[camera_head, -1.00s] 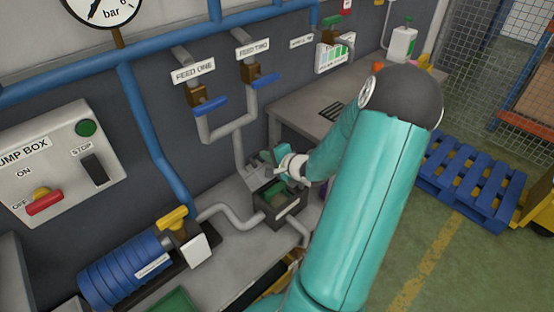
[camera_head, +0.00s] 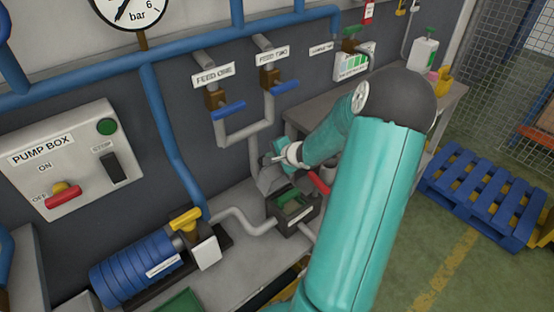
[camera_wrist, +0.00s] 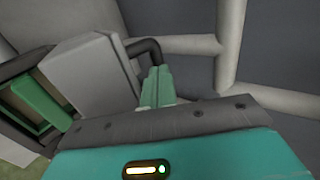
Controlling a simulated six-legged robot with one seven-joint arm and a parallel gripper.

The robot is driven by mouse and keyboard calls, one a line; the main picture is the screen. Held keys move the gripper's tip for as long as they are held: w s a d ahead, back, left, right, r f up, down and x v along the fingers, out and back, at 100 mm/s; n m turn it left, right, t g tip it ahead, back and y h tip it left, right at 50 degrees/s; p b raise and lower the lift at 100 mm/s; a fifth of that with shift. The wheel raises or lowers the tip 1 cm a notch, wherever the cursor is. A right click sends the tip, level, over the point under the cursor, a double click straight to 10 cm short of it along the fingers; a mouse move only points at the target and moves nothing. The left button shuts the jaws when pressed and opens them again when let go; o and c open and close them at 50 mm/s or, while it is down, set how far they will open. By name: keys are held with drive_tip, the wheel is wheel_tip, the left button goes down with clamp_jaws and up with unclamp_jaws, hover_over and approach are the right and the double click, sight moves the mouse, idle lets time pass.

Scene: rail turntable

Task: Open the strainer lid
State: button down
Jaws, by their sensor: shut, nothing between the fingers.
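The strainer box (camera_head: 293,212) is a dark open-topped box on the grey bench, with green showing inside. Its grey lid (camera_head: 270,180) stands raised at the back edge of the box. In the wrist view the lid (camera_wrist: 92,75) is a grey slab at the left, tilted up from the box, with a black bent handle (camera_wrist: 147,48) on its far side. My gripper (camera_head: 268,160) is just above and behind the raised lid. Its green fingers (camera_wrist: 157,88) are together and empty, close to the handle; I cannot tell if they touch it.
Grey pipes run along the wall behind the lid. Blue-handled feed valves (camera_head: 228,109) hang above. A blue pump motor (camera_head: 135,268) and the pump box (camera_head: 65,160) are at the left. A blue pallet (camera_head: 482,195) lies on the floor at the right.

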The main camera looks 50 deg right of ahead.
drive_tip(key=shift+w+d+f+g, duration=0.1)
drive_tip(key=shift+w+f+g, duration=0.05)
drive_tip(key=shift+w, duration=0.45)
drive_tip(key=shift+w+d+f+g, duration=0.1)
drive_tip(key=shift+w+f+g, duration=0.05)
drive_tip(key=shift+w, duration=0.4)
drive_tip(key=shift+a+r, duration=0.1)
